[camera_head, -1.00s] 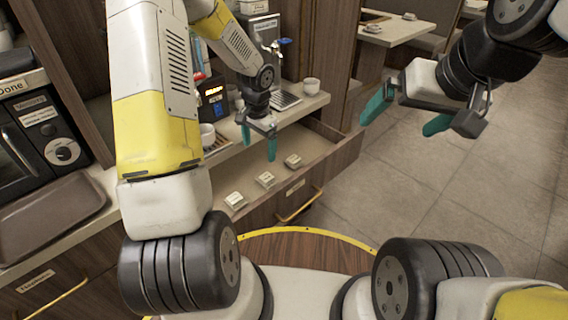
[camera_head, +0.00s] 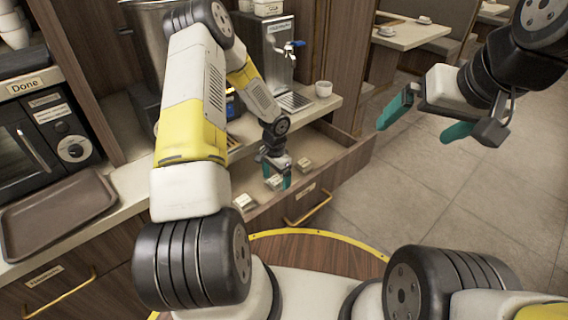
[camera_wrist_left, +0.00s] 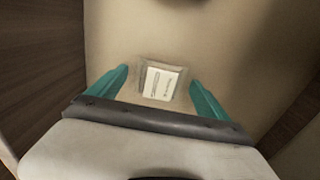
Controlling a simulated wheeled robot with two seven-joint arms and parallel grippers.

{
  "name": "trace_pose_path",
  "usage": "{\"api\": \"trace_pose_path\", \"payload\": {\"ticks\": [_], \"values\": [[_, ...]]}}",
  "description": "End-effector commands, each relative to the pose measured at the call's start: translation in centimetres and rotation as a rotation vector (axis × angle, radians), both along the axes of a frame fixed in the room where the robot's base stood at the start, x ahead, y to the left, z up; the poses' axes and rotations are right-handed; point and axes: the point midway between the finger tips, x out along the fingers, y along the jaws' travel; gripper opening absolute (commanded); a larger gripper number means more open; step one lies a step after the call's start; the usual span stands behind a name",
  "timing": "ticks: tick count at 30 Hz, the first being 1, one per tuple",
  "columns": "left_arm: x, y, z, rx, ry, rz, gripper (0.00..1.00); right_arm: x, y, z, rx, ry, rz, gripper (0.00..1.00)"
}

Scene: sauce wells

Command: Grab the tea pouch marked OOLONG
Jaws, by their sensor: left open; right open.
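Three small pale tea pouches lie in a row in the open drawer (camera_head: 330,155): a near-left one (camera_head: 244,202), a middle one (camera_head: 273,183) and a far-right one (camera_head: 304,164). Their print is too small to read in the head view. My left gripper (camera_head: 277,175) is open, pointing down into the drawer at the middle pouch and partly hiding it. In the left wrist view one pouch (camera_wrist_left: 161,83) lies between and beyond the open fingers, apart from both; its label is not legible. My right gripper (camera_head: 415,130) is open and empty, out over the floor.
The drawer's front wall with a yellow handle (camera_head: 307,207) is close to my left gripper. A counter with a drink machine (camera_head: 275,55) and a white cup (camera_head: 323,89) is behind. A brown tray (camera_head: 60,212) and an oven (camera_head: 45,140) stand at left.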

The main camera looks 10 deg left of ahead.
Motion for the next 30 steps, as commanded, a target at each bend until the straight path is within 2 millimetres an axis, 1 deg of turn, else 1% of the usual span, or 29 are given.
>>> {"api": "trace_pose_path", "payload": {"ticks": [2, 7, 8, 9, 11, 15, 18, 23, 26, 29, 30], "values": [[0.0, 0.0, -0.3, 0.0, 0.0, 0.0, 0.89, 0.0, 0.0, 0.0, 0.0, 0.0, 0.0, 1.0], [0.0, 0.0, -0.3, 0.0, 0.0, 0.0, 0.89, 0.0, 0.0, 0.0, 0.0, 0.0, 0.0, 1.0], [0.0, 0.0, -0.3, 0.0, 0.0, 0.0, 0.87, 0.0, 0.0, 0.0, 0.0, 0.0, 0.0, 1.0], [0.0, 0.0, -0.3, 0.0, 0.0, 0.0, 0.79, 0.0, 0.0, 0.0, 0.0, 0.0, 0.0, 1.0], [0.0, 0.0, -0.3, 0.0, 0.0, 0.0, 0.68, 0.0, 0.0, 0.0, 0.0, 0.0, 0.0, 1.0], [0.0, 0.0, -0.3, 0.0, 0.0, 0.0, 0.4, 0.0, 0.0, 0.0, 0.0, 0.0, 0.0, 1.0], [0.0, 0.0, -0.2, 0.0, 0.0, 0.0, 0.23, 0.0, 0.0, 0.0, 0.0, 0.0, 0.0, 1.0], [0.0, 0.0, -0.2, 0.0, 0.0, 0.0, 0.23, 0.0, 0.0, 0.0, 0.0, 0.0, 0.0, 1.0], [0.0, 0.0, 0.1, 0.0, -0.001, 0.0, 0.23, 0.0, 0.0, 0.0, 0.0, 0.0, 0.0, 1.0], [0.1, 0.0, 1.4, 0.0, -0.004, 0.001, 0.23, 0.0, 0.0, 0.0, 0.0, 0.0, 0.0, 1.0], [0.1, 0.0, 2.1, 0.0, -0.003, 0.0, 0.23, 0.0, 0.0, 0.0, 0.0, 0.0, 0.0, 1.0]]}}
